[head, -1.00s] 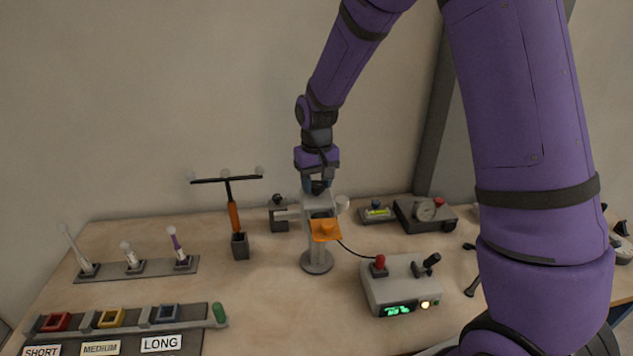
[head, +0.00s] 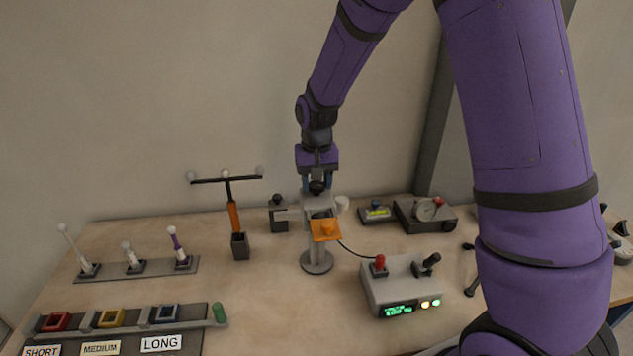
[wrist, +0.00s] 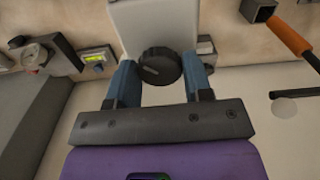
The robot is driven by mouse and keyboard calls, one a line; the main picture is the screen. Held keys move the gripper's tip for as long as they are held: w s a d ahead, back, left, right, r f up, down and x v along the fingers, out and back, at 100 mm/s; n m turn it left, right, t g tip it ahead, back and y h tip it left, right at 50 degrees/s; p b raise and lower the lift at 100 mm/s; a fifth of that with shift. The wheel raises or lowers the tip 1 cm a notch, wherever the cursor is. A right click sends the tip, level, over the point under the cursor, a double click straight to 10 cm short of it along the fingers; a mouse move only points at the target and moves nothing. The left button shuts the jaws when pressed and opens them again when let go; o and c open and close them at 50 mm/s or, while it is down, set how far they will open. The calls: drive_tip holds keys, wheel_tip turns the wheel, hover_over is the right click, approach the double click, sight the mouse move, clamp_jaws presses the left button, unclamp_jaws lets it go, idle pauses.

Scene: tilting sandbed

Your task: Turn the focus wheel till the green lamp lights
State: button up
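The focus wheel appears to be the black ribbed knob (head: 317,187) on the head of the grey stand (head: 317,262). In the wrist view the knob (wrist: 159,66) carries a pale mark and sits between my two blue fingers. My gripper (head: 319,184) points down over it, fingers spread on either side; it also shows in the wrist view (wrist: 160,80), with slight gaps beside the knob. The grey control box (head: 400,283) has a green display (head: 398,310) and two small lit lamps (head: 430,303), one yellowish, the other yellow-green; their exact colours are hard to tell.
An orange plate (head: 325,231) juts from the stand's front. A T-shaped tool (head: 233,216) stands left in a dark block. A gauge box (head: 425,214) and a small level box (head: 376,213) stand right. Labelled racks (head: 130,330) fill the front left.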

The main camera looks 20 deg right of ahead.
sight(317, 184)
drive_tip(key=o, duration=0.3)
drive_tip(key=shift+o, duration=0.2)
drive_tip(key=shift+r, duration=0.1)
wheel_tip(317, 184, up, 11)
drive_tip(key=shift+f, duration=0.2)
idle(0.4)
drive_tip(key=s+d+r+t, duration=0.1)
drive_tip(key=s+d+r, duration=0.1)
drive_tip(key=s+r, duration=0.4)
drive_tip(key=s+d+r+t, duration=0.25)
drive_tip(key=s+r, duration=0.25)
drive_tip(key=s, duration=0.3)
drive_tip(key=s+d+r+n+t, duration=0.1)
drive_tip(key=s+d, duration=0.1)
drive_tip(key=s, duration=1.4)
drive_tip(key=shift+d+r+n+t, duration=0.2)
drive_tip(key=shift+d+n+t, duration=0.15)
drive_tip(key=shift+n, duration=0.05)
